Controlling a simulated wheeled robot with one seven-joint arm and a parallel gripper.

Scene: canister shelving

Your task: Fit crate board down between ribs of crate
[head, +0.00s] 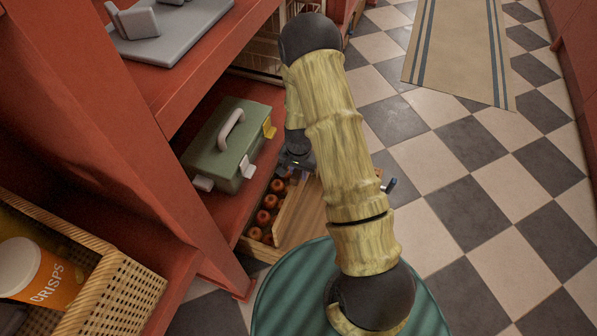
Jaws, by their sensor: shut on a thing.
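The light wooden crate (258,251) stands low beside the shelf, with several red apples in its left part. The crate board (291,207) is a pale wooden panel, standing at a slant just right of the apples. My gripper (303,168) points down at the board's far upper end and is shut on it. My arm covers much of the crate's right side. The ribs, the board's lower edge and the fingertips' contact are hidden or too small to tell, so I cannot see whether the board sits between ribs.
A green toolbox (225,140) stands on the red lower shelf (208,205), left of my gripper. A wicker basket (120,285) with an orange crisps tub (40,275) is at lower left. The checkered floor (480,190) at right is clear up to a striped rug (458,50).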

